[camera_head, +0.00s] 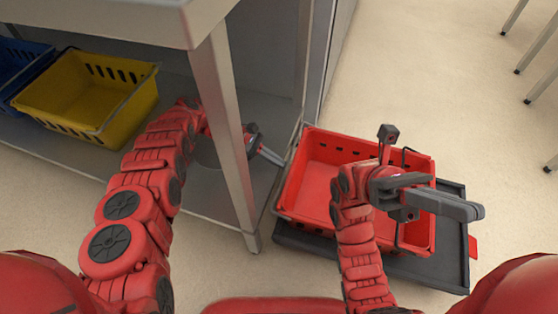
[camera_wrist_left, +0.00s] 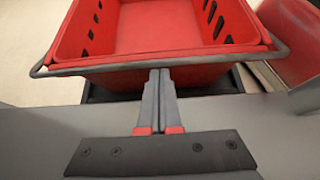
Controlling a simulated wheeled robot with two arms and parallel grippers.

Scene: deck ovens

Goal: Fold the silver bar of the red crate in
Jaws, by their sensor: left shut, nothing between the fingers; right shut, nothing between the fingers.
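The red crate (camera_head: 325,155) sits upright and empty at the right of the head view. In the left wrist view, the crate (camera_wrist_left: 150,35) fills the top. Its silver bar (camera_wrist_left: 90,70) runs across the near outer wall, outside the rim. My left gripper (camera_head: 280,161) is shut and empty at the crate's left side; in the left wrist view its fingertips (camera_wrist_left: 160,72) point at the bar's middle, and I cannot tell if they touch. My right gripper (camera_head: 478,211) is shut and empty over the crate's right end, its arm hiding part of the crate.
The crate stands on a dark flat base (camera_head: 455,255) on the floor. A metal table leg (camera_head: 228,135) stands close beside my left arm. A yellow crate (camera_head: 85,95) and a blue crate (camera_head: 20,65) are on the lower shelf.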

